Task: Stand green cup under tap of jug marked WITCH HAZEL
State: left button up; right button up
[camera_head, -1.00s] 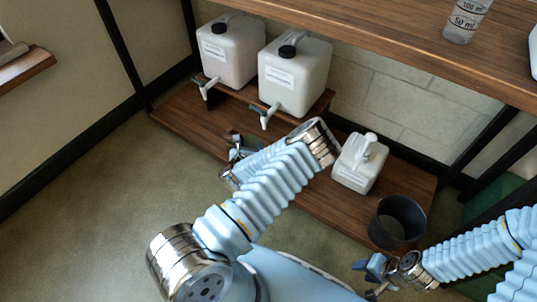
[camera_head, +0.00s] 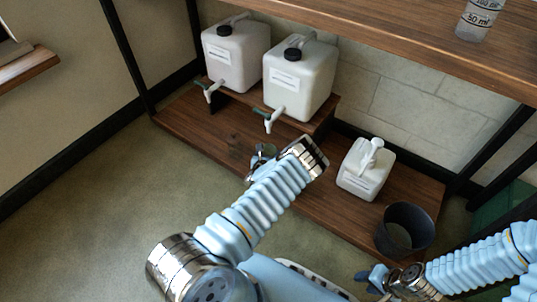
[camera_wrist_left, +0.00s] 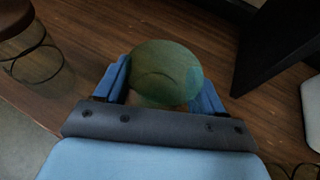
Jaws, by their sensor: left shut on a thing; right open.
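A green cup (camera_wrist_left: 165,73) sits between the two fingers of my left gripper (camera_wrist_left: 160,88) in the left wrist view, shut on it. In the head view my left gripper (camera_head: 262,160) is over the low wooden shelf, in front of the jugs; the cup cannot be made out there. A white left jug (camera_head: 233,62) and a white right jug (camera_head: 297,85) stand on a raised board, each with a black cap and a front tap. The left tap (camera_head: 211,91) and right tap (camera_head: 271,120) overhang the shelf. Both labels are too small to read. My right gripper (camera_head: 374,281) is open at lower right.
An upper shelf (camera_head: 430,45) holds a clear measuring vessel (camera_head: 478,20). Dark posts frame the shelving. The low shelf's left front is clear.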

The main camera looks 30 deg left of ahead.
pick_arm(q)
jog(key=shift+f, duration=0.2)
jog(key=o, duration=1)
jog(key=shift+r, duration=0.1)
jog(key=shift+o, duration=0.2)
